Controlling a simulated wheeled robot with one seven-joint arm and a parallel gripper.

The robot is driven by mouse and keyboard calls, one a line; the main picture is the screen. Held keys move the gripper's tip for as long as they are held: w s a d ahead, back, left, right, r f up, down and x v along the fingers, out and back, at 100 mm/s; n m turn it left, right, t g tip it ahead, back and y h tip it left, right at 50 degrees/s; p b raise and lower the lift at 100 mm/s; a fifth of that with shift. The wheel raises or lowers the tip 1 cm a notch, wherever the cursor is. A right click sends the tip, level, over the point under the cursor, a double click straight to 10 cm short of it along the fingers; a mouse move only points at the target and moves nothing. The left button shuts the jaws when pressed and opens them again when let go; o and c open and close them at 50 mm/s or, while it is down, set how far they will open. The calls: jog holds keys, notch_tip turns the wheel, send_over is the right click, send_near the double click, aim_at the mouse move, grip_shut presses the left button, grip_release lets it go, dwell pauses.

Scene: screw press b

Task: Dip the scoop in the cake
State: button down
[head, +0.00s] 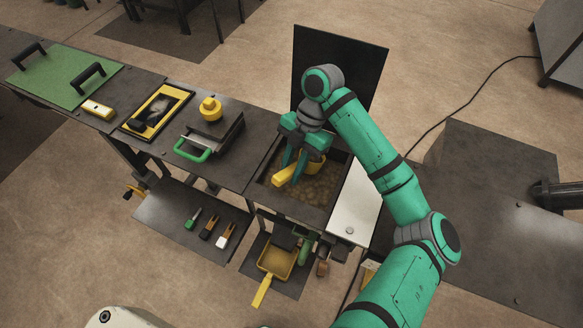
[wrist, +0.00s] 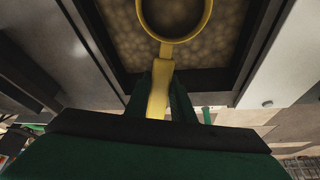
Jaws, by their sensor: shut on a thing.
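The scoop is yellow, with a round bowl and a straight handle (head: 284,177). My gripper (head: 295,163) is shut on the handle, with one finger on each side. In the wrist view, the bowl's rim (wrist: 176,40) points away from my gripper (wrist: 160,97) and its inside looks dark. The cake (head: 322,188) is a brown, lumpy mass in a dark square bin. It also shows around the bowl in the wrist view (wrist: 122,38). The bowl is over the bin, close to the cake; I cannot tell whether it touches. My gripper hides part of the bin's far side.
A black upright panel (head: 345,62) stands behind the bin, and a white board (head: 353,205) adjoins its right. Left of it on the bench are a dark tray with a green handle (head: 207,152) and a yellow knob (head: 210,108). A yellow pan (head: 276,262) lies below in front.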

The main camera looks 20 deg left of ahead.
jog(key=shift+r, duration=0.1)
jog(key=shift+r, duration=3.45)
notch_tip(320, 180, up, 8)
jog(key=shift+w, duration=0.1)
